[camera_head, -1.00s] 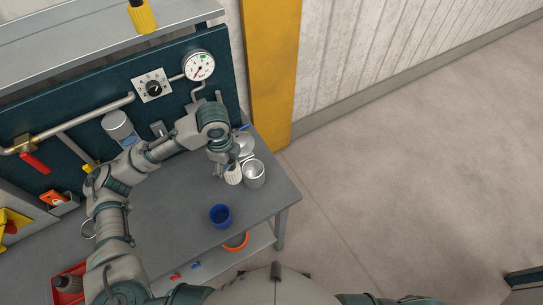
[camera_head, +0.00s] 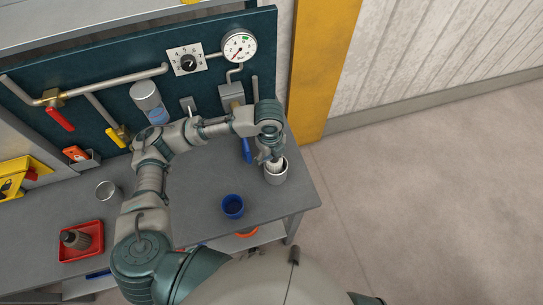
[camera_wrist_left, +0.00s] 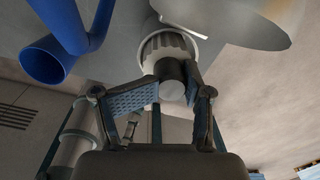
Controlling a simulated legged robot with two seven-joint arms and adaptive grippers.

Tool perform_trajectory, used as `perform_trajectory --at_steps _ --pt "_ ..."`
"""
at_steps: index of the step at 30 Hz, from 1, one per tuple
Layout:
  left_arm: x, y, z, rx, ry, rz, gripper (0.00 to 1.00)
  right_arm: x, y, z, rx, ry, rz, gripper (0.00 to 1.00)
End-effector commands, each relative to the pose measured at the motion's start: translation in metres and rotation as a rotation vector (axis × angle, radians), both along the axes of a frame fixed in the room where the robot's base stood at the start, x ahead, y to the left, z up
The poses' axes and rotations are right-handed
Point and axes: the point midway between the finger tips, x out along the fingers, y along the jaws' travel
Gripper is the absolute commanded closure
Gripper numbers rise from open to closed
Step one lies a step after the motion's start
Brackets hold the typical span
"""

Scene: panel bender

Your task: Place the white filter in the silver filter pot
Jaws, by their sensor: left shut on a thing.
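The left wrist view shows the gripper's fingers (camera_wrist_left: 172,98) closing around a dark stub at the end of the ribbed pale filter (camera_wrist_left: 168,43). A large shiny metal surface (camera_wrist_left: 232,18) lies beyond at the top right; I cannot tell whether it is the pot. My right gripper is out of view.
A blue cup (camera_head: 232,207) stands near the table's front edge. A red tray (camera_head: 81,241) lies far left. The table (camera_head: 195,205) left of the cup is clear.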

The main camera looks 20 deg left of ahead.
Motion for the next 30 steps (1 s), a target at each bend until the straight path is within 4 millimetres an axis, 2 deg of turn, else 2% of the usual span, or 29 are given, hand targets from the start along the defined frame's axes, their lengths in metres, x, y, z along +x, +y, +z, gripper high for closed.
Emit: perform_trajectory --at_steps 2,23,24,28,30 --pt "0.0 -0.002 -0.007 0.0 -0.001 0.0 1.0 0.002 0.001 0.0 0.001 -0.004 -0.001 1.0" --pt "0.0 0.0 -0.019 -0.002 -0.002 0.001 1.0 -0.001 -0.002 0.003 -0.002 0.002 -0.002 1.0" --pt "0.0 0.0 -0.019 -0.001 -0.002 0.001 0.48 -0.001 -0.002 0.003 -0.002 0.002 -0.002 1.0" --pt "0.0 0.0 -0.019 -0.001 -0.002 0.001 0.16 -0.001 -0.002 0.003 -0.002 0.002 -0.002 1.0" --pt "0.0 -0.001 -0.019 0.0 -0.002 0.001 0.15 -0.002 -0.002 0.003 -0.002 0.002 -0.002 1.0"
